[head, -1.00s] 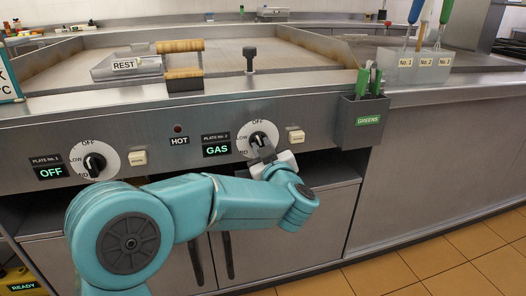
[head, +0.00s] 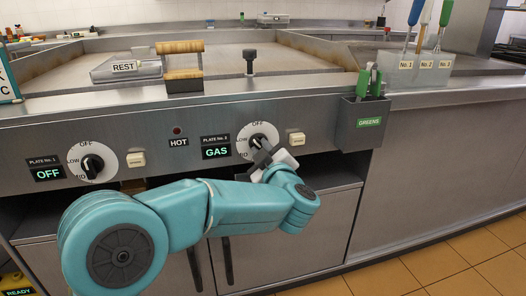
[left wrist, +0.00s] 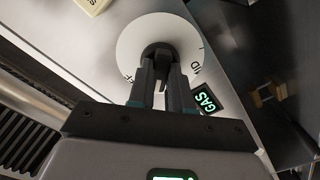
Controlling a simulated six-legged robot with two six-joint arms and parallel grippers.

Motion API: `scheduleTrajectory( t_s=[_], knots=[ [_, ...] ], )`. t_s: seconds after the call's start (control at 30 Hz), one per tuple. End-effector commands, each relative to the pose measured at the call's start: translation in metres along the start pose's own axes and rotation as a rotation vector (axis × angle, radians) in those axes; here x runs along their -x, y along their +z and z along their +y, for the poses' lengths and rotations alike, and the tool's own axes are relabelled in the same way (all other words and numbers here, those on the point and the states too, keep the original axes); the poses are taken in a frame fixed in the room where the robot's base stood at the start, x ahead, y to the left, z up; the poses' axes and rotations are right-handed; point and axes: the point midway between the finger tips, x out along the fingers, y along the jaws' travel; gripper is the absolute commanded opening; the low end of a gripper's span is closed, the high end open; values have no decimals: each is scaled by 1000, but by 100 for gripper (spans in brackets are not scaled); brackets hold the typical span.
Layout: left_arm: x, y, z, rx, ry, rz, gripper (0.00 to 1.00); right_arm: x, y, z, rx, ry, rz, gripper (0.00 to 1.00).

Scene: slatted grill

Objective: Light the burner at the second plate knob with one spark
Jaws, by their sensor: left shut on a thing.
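The second plate knob (head: 258,141) is a black knob on a white dial on the grill's front panel. The PLATE No. 2 display (head: 216,152) beside it reads GAS in green. My left gripper (head: 262,150) is at this knob, and its fingers partly hide it. In the left wrist view, the two dark fingers (left wrist: 163,88) are shut on the knob (left wrist: 158,50), over the white dial (left wrist: 135,42). A cream button (head: 297,139) sits right of the dial. My right gripper is not in view.
The PLATE No. 1 knob (head: 92,166) and its OFF display (head: 48,174) are at the left. A dark red HOT lamp (head: 177,131) sits between. A GREENS holder (head: 362,122) juts out at the right. Tools stand in a clear holder (head: 415,72).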

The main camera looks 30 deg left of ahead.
Motion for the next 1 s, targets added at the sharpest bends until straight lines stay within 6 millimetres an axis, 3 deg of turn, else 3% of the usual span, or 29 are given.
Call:
scheduleTrajectory(
  t_s=[0.13, 0.17, 0.2, 0.23, 0.5, 0.63, 0.77, 1.0],
  knots=[
    [0, 2, -1, -3, -2, -4, 0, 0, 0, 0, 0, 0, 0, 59],
    [0, 2, -1, -3, -2, -4, 29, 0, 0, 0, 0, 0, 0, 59],
    [0, 2, -1, -3, -2, -4, 42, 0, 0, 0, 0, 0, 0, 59],
    [0, 2, -1, -3, -1, -3, 45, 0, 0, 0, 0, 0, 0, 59],
    [1, 1, 0, -2, 0, -2, 45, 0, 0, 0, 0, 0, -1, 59],
    [11, 0, 1, -3, 1, -4, 45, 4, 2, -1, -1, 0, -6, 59],
    [38, -1, 3, -4, 4, -6, 45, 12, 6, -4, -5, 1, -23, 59],
    [103, -1, 3, -5, 4, -6, 45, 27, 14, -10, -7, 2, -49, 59]
  ],
)
